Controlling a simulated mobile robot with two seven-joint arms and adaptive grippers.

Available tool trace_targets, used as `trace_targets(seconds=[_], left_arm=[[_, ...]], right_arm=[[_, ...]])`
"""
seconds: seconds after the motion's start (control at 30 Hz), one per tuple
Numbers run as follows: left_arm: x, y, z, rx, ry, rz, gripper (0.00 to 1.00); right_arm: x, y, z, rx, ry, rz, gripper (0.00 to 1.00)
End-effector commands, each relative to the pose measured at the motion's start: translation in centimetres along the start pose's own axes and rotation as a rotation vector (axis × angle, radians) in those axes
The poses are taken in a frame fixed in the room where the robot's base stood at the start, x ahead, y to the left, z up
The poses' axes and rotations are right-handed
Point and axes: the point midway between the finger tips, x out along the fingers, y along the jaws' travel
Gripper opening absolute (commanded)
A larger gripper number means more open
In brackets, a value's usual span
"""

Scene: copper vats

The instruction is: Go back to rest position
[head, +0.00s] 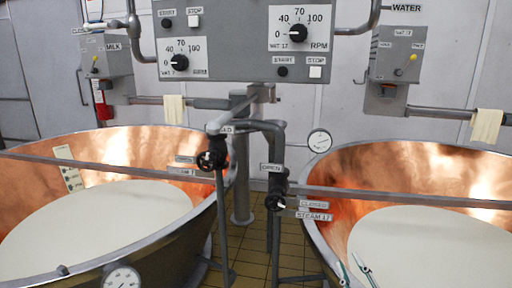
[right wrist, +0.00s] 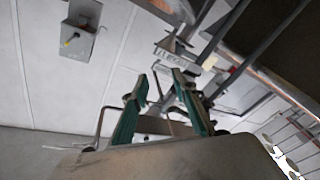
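My right gripper (head: 354,268) shows at the bottom of the head view, in front of the right vat's near-left rim. Only the tips of its fingers are visible there. In the right wrist view its two teal fingers (right wrist: 160,85) stand apart with nothing between them, so it is open and empty. My left gripper is not in either view. The right copper vat (head: 400,172) and the left copper vat (head: 120,150) both hold a white liquid.
A grey control panel (head: 232,52) with dials hangs above, between the vats. Pipes with black valves (head: 212,159) and a gauge (head: 319,141) stand between the vats. Tiled floor (head: 252,262) shows in the gap. Cloths (head: 486,125) hang on wall rails. A wall box (right wrist: 80,30) shows in the right wrist view.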

Motion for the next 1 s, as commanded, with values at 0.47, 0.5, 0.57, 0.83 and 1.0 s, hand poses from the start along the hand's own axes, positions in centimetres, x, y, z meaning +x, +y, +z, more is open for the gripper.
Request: trace_targets(seconds=[0.47, 0.5, 0.57, 0.83, 1.0], left_arm=[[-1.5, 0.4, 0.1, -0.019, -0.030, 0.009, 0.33], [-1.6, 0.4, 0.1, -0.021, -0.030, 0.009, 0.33], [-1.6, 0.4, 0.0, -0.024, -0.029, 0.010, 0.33], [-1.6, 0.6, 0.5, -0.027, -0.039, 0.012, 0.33], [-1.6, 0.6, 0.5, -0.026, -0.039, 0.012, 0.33]], right_arm=[[-23.1, -16.5, 10.5, 0.416, -0.447, -0.388, 0.28], [-24.6, -17.1, 10.8, 0.438, -0.474, -0.405, 0.28], [-26.4, -18.0, 11.1, 0.465, -0.507, -0.424, 0.28], [-28.9, -19.1, 11.5, 0.503, -0.554, -0.450, 0.28], [-28.8, -19.1, 11.5, 0.502, -0.553, -0.449, 0.28]])
